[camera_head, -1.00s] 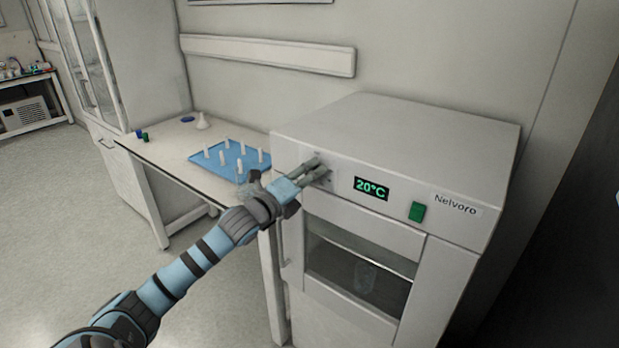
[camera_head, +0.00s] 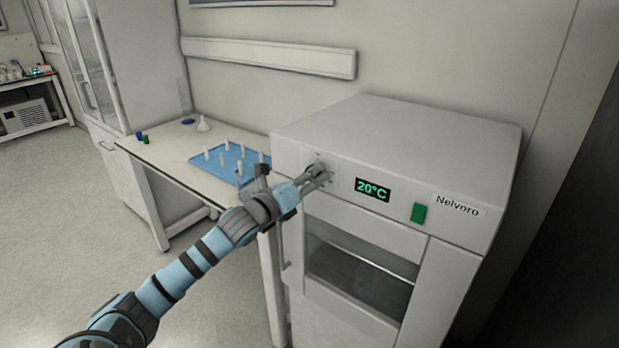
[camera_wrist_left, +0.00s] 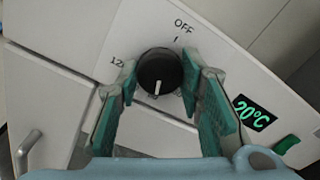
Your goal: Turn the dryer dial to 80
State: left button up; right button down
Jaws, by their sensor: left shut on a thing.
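The dryer (camera_head: 400,150) is a white cabinet with a panel along its top front. Its black round dial (camera_wrist_left: 159,65) shows in the left wrist view with a white pointer line on the side away from the OFF mark (camera_wrist_left: 183,26). In the head view the fingers largely hide the dial. My left gripper (camera_head: 322,177) is at the panel, left of the display. Its green-padded fingers (camera_wrist_left: 160,78) sit on either side of the dial, shut on it. The display (camera_head: 373,189) reads 20°C. My right gripper is not in view.
A green switch (camera_head: 418,212) is right of the display. Below is the dryer's windowed door (camera_head: 360,268); a handle (camera_wrist_left: 28,142) shows in the left wrist view. A table (camera_head: 165,150) on the left holds a blue tray (camera_head: 205,160) with several white pegs.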

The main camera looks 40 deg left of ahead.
pick_arm(q)
jog(key=shift+r, duration=0.15)
jog(key=o, duration=1.2)
jog(key=shift+c, duration=0.2)
notch_tip(320, 180, up, 10)
jog(key=shift+a, duration=0.1)
